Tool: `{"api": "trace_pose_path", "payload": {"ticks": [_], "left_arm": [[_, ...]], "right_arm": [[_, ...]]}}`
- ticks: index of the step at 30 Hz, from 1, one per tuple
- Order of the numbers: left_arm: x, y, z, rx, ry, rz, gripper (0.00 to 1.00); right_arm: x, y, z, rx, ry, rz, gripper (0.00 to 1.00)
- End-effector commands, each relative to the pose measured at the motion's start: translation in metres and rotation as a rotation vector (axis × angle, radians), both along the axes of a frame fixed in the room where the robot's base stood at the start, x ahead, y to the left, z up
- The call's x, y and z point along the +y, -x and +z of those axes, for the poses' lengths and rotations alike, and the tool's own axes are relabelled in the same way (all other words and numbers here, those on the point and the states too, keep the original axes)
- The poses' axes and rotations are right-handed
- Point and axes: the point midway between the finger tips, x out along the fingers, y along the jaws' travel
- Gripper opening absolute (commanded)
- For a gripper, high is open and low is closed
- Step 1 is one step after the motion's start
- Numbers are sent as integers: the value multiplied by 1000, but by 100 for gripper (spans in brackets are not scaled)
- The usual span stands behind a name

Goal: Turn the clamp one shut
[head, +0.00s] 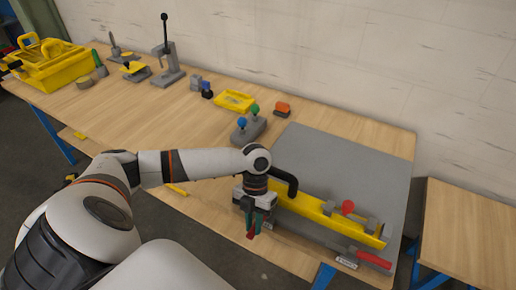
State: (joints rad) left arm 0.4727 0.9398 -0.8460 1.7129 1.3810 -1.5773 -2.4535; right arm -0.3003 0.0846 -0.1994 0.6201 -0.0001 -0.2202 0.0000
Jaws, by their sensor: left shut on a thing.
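A long yellow fixture (315,212) lies on a grey plate at the right of the bench. My left gripper (253,226) points down at the fixture's left end and is shut. A bit of red, which looks like a clamp handle (251,236), shows between and below its fingers. The clamp body there is mostly hidden by the gripper and arm. At the fixture's right end another red handle (374,260) lies low, with a small white label (346,263) near it. A red knob (347,207) stands on the fixture. My right gripper is not in view.
A black curved handle (287,181) rises close beside my left wrist. A grey block with blue and green knobs (248,129), a yellow tray (234,101) and an orange block (282,109) stand behind. The grey plate (345,160) is bare behind the fixture.

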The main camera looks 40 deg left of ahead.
Motion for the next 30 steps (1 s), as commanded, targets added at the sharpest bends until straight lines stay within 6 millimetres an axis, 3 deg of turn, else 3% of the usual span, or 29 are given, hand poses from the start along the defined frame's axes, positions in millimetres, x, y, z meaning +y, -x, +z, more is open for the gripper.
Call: {"api": "trace_pose_path", "payload": {"ticks": [8,9,13,23,30], "left_arm": [[1,-1,1,-1,-2,-4,0],[1,-1,1,-1,-2,-3,23],[1,-1,1,-1,-1,-2,41],[1,-2,3,-2,-1,-1,41],[11,-16,36,-6,-2,0,41]], "right_arm": [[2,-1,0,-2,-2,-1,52],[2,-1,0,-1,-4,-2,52],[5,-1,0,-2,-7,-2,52],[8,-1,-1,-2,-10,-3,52],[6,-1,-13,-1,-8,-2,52]]}}
